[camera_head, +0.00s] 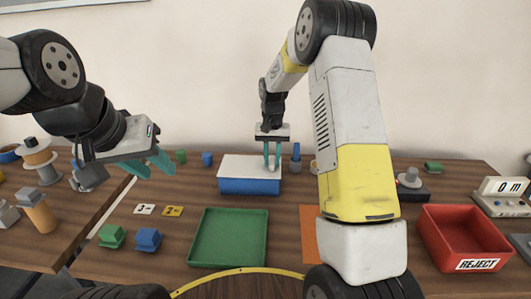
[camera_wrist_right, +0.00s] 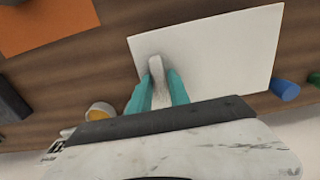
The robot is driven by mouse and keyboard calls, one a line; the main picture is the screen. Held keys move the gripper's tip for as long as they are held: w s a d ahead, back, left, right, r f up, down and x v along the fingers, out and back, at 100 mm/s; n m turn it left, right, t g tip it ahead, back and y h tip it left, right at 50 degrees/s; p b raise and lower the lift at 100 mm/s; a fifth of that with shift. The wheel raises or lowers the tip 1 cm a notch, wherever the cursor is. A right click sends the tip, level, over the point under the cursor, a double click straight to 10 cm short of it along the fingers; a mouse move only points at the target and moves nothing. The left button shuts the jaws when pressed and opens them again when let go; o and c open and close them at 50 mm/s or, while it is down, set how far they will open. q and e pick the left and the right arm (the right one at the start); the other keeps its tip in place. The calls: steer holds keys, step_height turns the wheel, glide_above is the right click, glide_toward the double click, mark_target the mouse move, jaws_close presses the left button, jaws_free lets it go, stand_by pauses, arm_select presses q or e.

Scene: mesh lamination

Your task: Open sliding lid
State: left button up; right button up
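A blue box (camera_head: 248,186) with a flat white lid (camera_head: 240,165) stands at the back middle of the table. The lid covers the top of the box as far as I can see, and it fills much of the right wrist view (camera_wrist_right: 225,55). A pale upright handle (camera_wrist_right: 157,68) stands near one end of the lid. My right gripper (camera_head: 272,165) points down over the lid's right end, its teal fingers on both sides of the handle and seemingly touching it. My left gripper (camera_head: 148,168) is open and empty, above the table left of the box.
A green tray (camera_head: 229,238) lies in front of the box, and an orange mat (camera_head: 309,235) is right of it. A red REJECT bin (camera_head: 464,238) stands at the right. Green (camera_head: 112,236) and blue (camera_head: 148,239) blocks sit at the left. A blue cylinder (camera_wrist_right: 285,90) is near the box.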

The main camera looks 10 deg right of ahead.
jaws_close()
stand_by(1.2)
